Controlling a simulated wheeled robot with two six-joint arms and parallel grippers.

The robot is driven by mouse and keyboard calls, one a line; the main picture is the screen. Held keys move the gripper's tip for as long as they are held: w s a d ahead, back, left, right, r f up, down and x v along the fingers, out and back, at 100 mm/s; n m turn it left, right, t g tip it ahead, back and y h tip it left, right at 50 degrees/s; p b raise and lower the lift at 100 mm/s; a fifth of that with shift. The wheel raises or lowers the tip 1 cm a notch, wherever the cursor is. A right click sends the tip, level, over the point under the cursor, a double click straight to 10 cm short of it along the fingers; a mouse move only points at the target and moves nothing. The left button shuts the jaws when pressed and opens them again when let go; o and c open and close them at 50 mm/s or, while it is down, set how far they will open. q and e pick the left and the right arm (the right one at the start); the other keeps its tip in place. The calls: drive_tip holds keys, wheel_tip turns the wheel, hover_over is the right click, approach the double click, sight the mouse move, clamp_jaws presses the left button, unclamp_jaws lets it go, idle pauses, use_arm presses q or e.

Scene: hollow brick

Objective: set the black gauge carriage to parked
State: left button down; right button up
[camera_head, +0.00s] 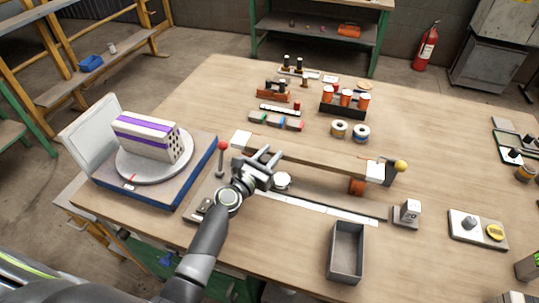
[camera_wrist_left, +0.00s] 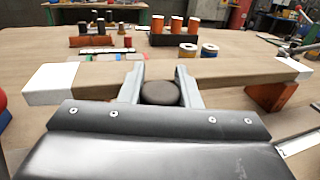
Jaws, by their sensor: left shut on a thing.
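My left gripper (camera_head: 268,162) is over the left part of a long rail with a pale scale strip (camera_head: 330,210). In the left wrist view its two fingers (camera_wrist_left: 160,85) stand on either side of a dark round knob (camera_wrist_left: 160,93) and are shut on it. This knob looks like part of the black gauge carriage; the gripper hides most of the carriage in the head view. A pale round dial (camera_head: 282,181) shows just right of the gripper. A dark piece (camera_head: 204,206) sits at the rail's left end. My right gripper is not in view.
A wooden beam (camera_head: 310,155) with white ends lies just behind the rail. A red-knobbed lever (camera_head: 222,147) stands left and a yellow ball (camera_head: 400,166) right. A grey open box (camera_head: 346,252) and a weight block (camera_head: 407,213) stand in front. A brick (camera_head: 147,138) rests on a turntable.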

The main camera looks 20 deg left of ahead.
sight(255, 152)
use_arm(q)
drive_tip(key=shift+w+a+b, duration=0.1)
drive_tip(key=shift+a+b, duration=0.2)
drive_tip(key=shift+a, duration=1.95)
drive_tip(key=c, duration=1.4)
unclamp_jaws()
drive_tip(key=shift+c, duration=0.2)
drive_tip(key=o, duration=0.4)
drive_tip(key=shift+a, duration=0.2)
drive_tip(key=shift+d, duration=0.1)
drive_tip(key=shift+s, duration=0.25)
drive_tip(key=b+v, duration=0.2)
drive_tip(key=v, duration=1.5)
